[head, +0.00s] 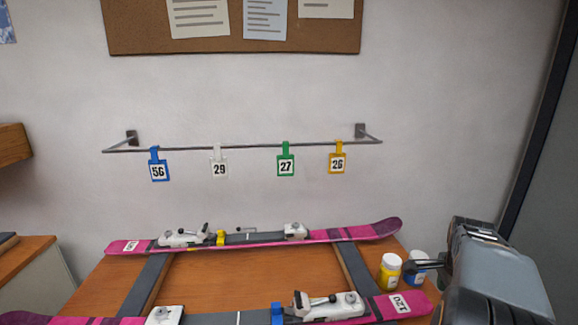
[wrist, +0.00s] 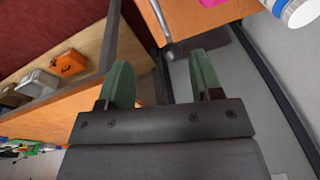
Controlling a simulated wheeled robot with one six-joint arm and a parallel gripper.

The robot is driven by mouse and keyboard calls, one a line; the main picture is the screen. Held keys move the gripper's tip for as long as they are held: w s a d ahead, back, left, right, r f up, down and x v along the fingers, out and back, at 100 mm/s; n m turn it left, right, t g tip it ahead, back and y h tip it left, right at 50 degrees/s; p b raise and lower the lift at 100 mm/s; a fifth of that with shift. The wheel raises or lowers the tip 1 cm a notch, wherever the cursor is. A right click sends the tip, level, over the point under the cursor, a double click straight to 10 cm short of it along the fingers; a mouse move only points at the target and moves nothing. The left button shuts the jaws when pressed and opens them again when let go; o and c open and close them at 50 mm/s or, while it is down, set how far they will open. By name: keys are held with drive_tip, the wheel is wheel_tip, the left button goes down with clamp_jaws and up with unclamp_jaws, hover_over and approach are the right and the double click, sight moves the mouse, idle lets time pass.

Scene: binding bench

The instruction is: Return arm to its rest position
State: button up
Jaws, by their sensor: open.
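My gripper (wrist: 162,80) shows in the wrist view with its two green fingers wide apart. Nothing is between them. In the head view my arm is at the lower right, beside the right end of the bench (head: 255,278); I cannot make out the fingertips there. Two pink skis lie across the bench, a back ski (head: 340,235) and a front ski (head: 385,306), both with white bindings. A bit of pink also shows at the top of the wrist view.
A yellow jar (head: 389,271) and a blue jar with a white lid (head: 417,264) stand at the bench's right end, close to my arm. A wall rail (head: 250,147) holds tags 56, 29, 27 and 26. An orange box (wrist: 70,63) sits on a shelf at left.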

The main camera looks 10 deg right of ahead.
drive_tip(key=w+a+n+t+y+p, duration=0.1)
drive_tip(key=a+n+t+y+p, duration=0.1)
drive_tip(key=a+n, duration=2)
drive_tip(key=a+t, duration=0.1)
drive_tip(key=a, duration=0.7)
drive_tip(key=shift+a, duration=0.4)
drive_tip(key=shift+r, duration=0.1)
drive_tip(key=shift+c, duration=0.4)
